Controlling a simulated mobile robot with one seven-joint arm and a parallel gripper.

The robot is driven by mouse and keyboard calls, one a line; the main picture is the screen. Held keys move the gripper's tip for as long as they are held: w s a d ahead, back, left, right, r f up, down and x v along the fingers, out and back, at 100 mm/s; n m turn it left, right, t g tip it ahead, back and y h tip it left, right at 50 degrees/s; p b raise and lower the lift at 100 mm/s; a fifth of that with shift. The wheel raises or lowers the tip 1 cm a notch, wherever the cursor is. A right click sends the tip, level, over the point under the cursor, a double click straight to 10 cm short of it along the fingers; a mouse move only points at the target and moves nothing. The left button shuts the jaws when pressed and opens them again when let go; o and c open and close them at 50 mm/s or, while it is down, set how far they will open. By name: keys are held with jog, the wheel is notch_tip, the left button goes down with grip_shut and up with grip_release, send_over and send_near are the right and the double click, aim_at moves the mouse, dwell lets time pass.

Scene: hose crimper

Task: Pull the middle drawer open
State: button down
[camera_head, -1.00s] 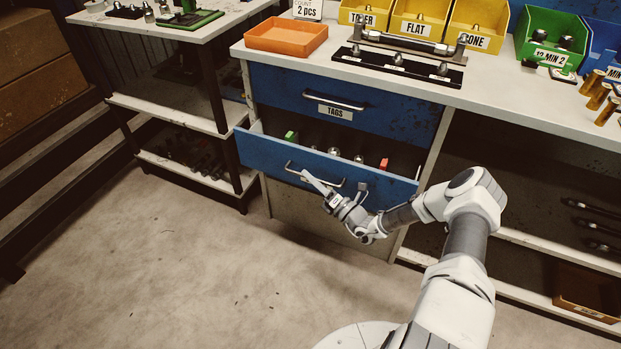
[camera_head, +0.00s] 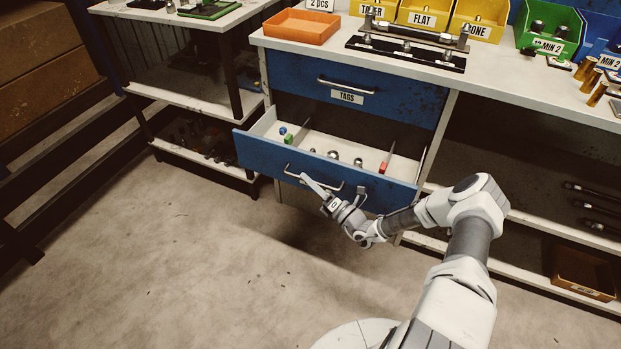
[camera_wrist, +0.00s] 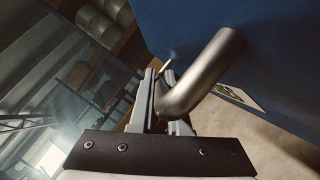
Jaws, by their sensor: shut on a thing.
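The middle drawer (camera_head: 330,170) is blue and stands pulled out from the bench, below the closed top drawer labelled TAGS (camera_head: 355,88). Its inside shows, with small green, blue, red and metal items in it. The drawer's bar handle (camera_head: 296,174) is on its front face; the bar also shows large in the wrist view (camera_wrist: 205,70). My gripper (camera_head: 309,182) is shut on this handle. In the wrist view my gripper's fingers (camera_wrist: 155,95) are around the bar's near end.
An orange tray (camera_head: 300,27), a black fixture board (camera_head: 405,52) and yellow bins (camera_head: 424,17) stand on the bench top. A side shelf (camera_head: 195,97) is to the left. The open bay to the right holds dark rods and a brown box (camera_head: 583,274). The floor in front is clear.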

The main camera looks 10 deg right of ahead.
jog(key=shift+s+a, duration=0.4)
jog(key=shift+s, duration=0.15)
jog(key=c, duration=0.9)
grip_release()
jog(key=p+v, duration=0.2)
jog(key=v, duration=1.5)
jog(key=shift+s+d, duration=0.15)
jog(key=shift+s, duration=0.05)
